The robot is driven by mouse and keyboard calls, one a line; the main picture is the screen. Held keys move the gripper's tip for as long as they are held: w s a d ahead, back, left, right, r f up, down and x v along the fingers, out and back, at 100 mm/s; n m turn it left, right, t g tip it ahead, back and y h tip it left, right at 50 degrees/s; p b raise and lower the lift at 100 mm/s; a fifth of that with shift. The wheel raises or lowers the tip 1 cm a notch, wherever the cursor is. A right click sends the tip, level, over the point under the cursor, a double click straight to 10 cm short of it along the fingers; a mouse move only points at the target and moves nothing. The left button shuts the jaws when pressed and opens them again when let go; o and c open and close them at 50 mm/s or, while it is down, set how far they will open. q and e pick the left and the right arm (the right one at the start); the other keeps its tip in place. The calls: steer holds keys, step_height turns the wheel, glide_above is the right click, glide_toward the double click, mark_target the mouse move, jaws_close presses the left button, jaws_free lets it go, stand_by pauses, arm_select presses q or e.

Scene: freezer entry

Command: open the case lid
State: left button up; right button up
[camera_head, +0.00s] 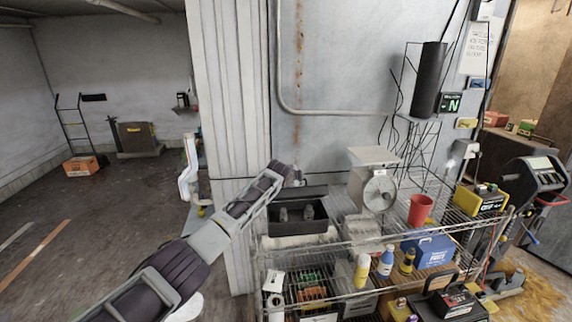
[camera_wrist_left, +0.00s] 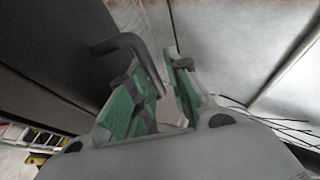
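A black case (camera_head: 298,226) stands on the wire shelf in the head view. Its dark inside shows, with two grey objects in it. A dark panel at its back edge (camera_head: 312,191) looks like its raised lid. My left arm reaches in from the left, and its gripper (camera_head: 292,176) is just above the case's back left corner. In the left wrist view the green-padded fingers (camera_wrist_left: 168,92) stand apart. A bent black handle (camera_wrist_left: 130,42) reaches between them, beside the left finger pad. A large dark panel (camera_wrist_left: 50,60) fills the left. My right gripper is not in view.
A white scale (camera_head: 378,188) and a red cup (camera_head: 419,210) stand right of the case. Bottles (camera_head: 386,261) and a blue box (camera_head: 430,251) are on the shelf below. A grey wall (camera_head: 330,70) is close behind. The floor at left is mostly clear.

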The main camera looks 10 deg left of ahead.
arm_select(q)
steer(key=shift+s+a+r+p, duration=0.2)
steer(key=shift+s+r+p, duration=0.4)
steer(key=shift+p, duration=0.5)
steer(key=shift+s+a+r, duration=0.3)
steer(key=shift+s+r, duration=0.5)
steer(key=shift+r, duration=0.15)
steer(key=shift+s+a+r, duration=0.2)
steer(key=shift+s+r, duration=0.35)
steer(key=shift+r, duration=0.05)
steer(key=s+a+r, duration=0.2)
steer(key=s+r, duration=0.3)
steer(key=r, duration=0.1)
steer(key=shift+s+r, duration=0.15)
steer(key=shift+s, duration=0.25)
stand_by(0.5)
